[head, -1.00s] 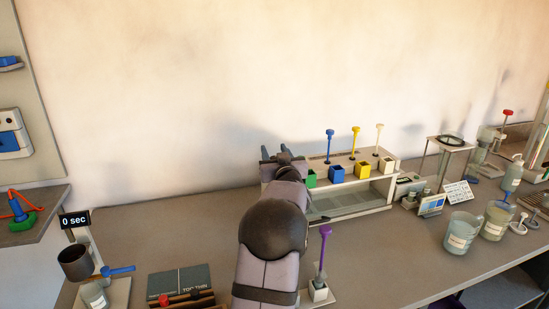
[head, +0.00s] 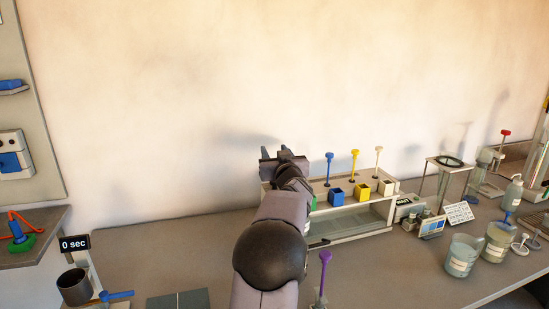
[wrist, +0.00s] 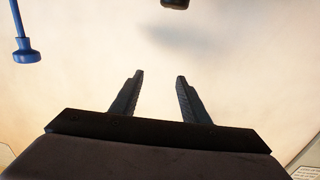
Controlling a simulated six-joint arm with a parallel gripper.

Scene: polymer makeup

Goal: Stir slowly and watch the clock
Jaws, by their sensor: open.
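My gripper (head: 278,151) is open and empty, raised in front of the wall at the left end of the rack of rods. In the wrist view its two fingers (wrist: 159,76) stand apart with only bare wall between them. A small display (head: 75,243) reads "0 sec" at the left, above a dark cup (head: 74,287). A blue-topped rod (head: 330,168) stands on the rack, right of my gripper; a blue knob-ended rod (wrist: 25,50) also shows in the wrist view. A purple-topped rod (head: 323,272) stands in front of the rack. My arm hides the rack's left end.
Yellow-topped (head: 354,165) and cream-topped (head: 377,163) rods stand farther right on the rack. Two labelled beakers (head: 462,256) (head: 497,242) and a ring stand (head: 450,162) are at the right.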

